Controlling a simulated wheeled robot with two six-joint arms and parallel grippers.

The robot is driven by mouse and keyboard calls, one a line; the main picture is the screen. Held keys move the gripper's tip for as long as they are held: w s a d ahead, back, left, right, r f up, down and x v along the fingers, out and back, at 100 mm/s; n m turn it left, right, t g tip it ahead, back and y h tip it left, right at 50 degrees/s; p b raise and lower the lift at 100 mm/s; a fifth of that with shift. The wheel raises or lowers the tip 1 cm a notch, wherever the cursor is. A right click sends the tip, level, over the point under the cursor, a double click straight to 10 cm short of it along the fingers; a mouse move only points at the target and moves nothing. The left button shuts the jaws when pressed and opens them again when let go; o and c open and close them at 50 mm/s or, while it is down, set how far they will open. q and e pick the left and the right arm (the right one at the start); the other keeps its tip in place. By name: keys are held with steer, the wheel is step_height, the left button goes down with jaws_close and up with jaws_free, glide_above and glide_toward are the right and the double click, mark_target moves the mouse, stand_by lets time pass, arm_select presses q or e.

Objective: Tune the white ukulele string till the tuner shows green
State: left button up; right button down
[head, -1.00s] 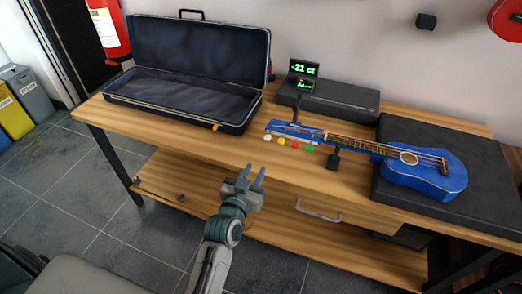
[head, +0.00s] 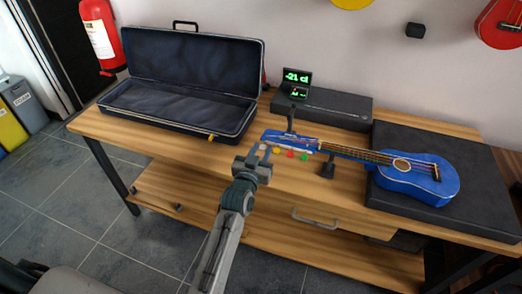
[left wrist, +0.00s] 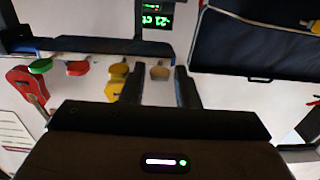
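The blue ukulele (head: 415,178) lies with its body on a black block, its neck in a stand and its headstock (head: 285,139) pointing left. Yellow (head: 276,150), red (head: 290,154) and green (head: 304,157) pegs line the headstock's near side. The white peg is mostly hidden by my left gripper (head: 261,150) in the head view. In the left wrist view, which is upside down, a pale peg (left wrist: 160,72) sits between my gripper's two spread fingers (left wrist: 160,82), apparently untouched. The tuner (head: 297,83) reads -21 ct in green digits. My right gripper is out of view.
An open dark instrument case (head: 180,110) stands on the left of the wooden workbench (head: 140,140). A flat black box (head: 335,108) lies behind the headstock. The neck stand (head: 328,168) is right of the pegs. A fire extinguisher (head: 100,35) hangs at far left.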

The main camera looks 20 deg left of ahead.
arm_select(q)
jaws_close()
